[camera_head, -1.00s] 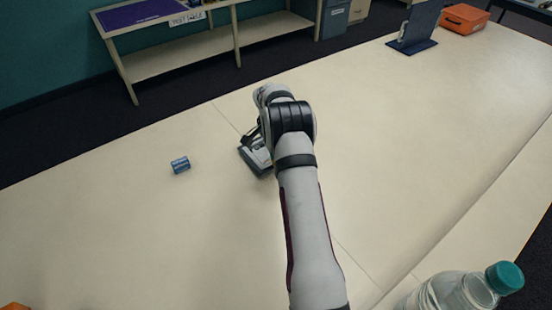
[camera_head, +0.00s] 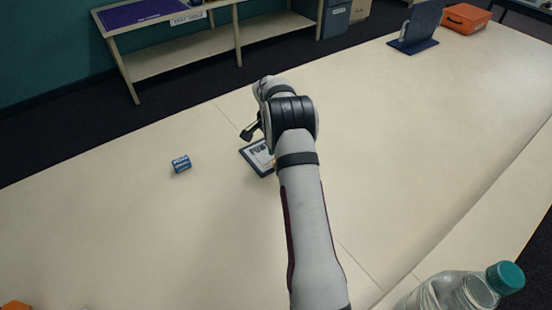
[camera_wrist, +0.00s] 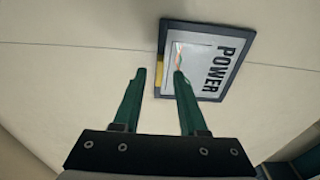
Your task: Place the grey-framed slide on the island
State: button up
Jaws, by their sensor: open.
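A flat slide (camera_head: 257,158) with a dark grey frame and a pale face lies flat on the large cream table (camera_head: 400,150), partly hidden by my arm in the head view. In the wrist view the slide (camera_wrist: 205,60) shows the word POWER, a coloured mark and a yellow strip at its left edge. My gripper (camera_wrist: 160,76) is open and empty, with its right fingertip overlapping the slide's picture and its left fingertip to the left of it. In the head view a dark finger of my gripper (camera_head: 249,132) shows just above the slide, apart from it. No separate island is clear.
A small blue block (camera_head: 181,163) lies left of the slide. A bottle with a teal cap (camera_head: 505,277) stands at the lower right. A dark blue stand (camera_head: 413,40) and an orange case (camera_head: 466,18) are at the far right. The table's middle right is clear.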

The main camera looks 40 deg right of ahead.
notch_tip(320, 180, up, 9)
jog(key=s+a+r+n+y, duration=0.1)
jog(key=s+a+r+n, duration=0.3)
jog(key=a, duration=0.5)
jog(key=s+a+r+n, duration=0.2)
jog(key=s+a+r, duration=0.5)
jog(key=a, duration=0.1)
jog(key=s+a+f+n+y, duration=0.1)
jog(key=s+a+n, duration=0.2)
jog(key=s+a, duration=0.3)
jog(key=s+a+f+n+y, duration=0.1)
jog(key=s+a, duration=0.5)
jog(key=s, duration=1.1)
jog(key=f+n, duration=0.1)
jog(key=n, duration=0.1)
jog(key=shift+n, duration=0.3)
